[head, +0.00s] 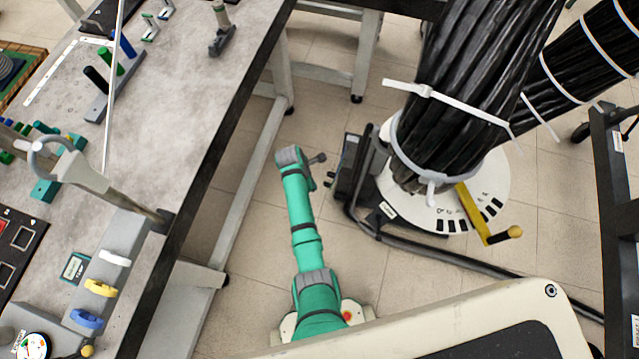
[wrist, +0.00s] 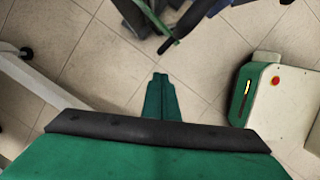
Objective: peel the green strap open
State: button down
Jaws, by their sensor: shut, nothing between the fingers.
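I cannot make out with certainty a green strap in either view. Green pieces lie on the grey workbench (head: 190,95) at left in the head view: a green peg (head: 111,62) between a blue and a black one, and a teal block (head: 45,190). They are too small to tell as a strap. My gripper (wrist: 160,97) shows in the wrist view as a narrow green shape pointing at the tiled floor. It is shut and empty. In the head view my green arm reaches over the floor, right of the bench and apart from it.
A thick black cable bundle (head: 470,80) with white ties stands on a round white base (head: 480,195), right of my arm. A yellow crank (head: 472,214) juts from that base. White, yellow and blue pieces (head: 100,288) sit on a grey block.

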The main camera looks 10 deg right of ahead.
jog(key=a+v, duration=0.1)
jog(key=v, duration=0.9)
jog(key=shift+s+f, duration=0.1)
jog(key=s+a+f+m+t+y, duration=0.1)
jog(key=s+a+f+m+t, duration=0.25)
jog(key=s+f, duration=0.4)
jog(key=s+a+r+m+t+y, duration=0.15)
jog(key=s+r+m+t, duration=0.35)
jog(key=s, duration=0.5)
jog(key=s+r+m+t, duration=0.2)
jog(key=s+r+m, duration=0.1)
jog(key=r, duration=0.6)
jog(key=s+r+m+t, duration=0.2)
jog(key=s+r, duration=0.4)
jog(key=r, duration=0.4)
jog(key=s+r+m+t, duration=0.3)
jog(key=s+r+m, duration=0.1)
jog(key=r, duration=0.5)
jog(key=shift+s+d+r, duration=0.15)
jog(key=shift+s+r, duration=0.25)
jog(key=shift+s, duration=0.2)
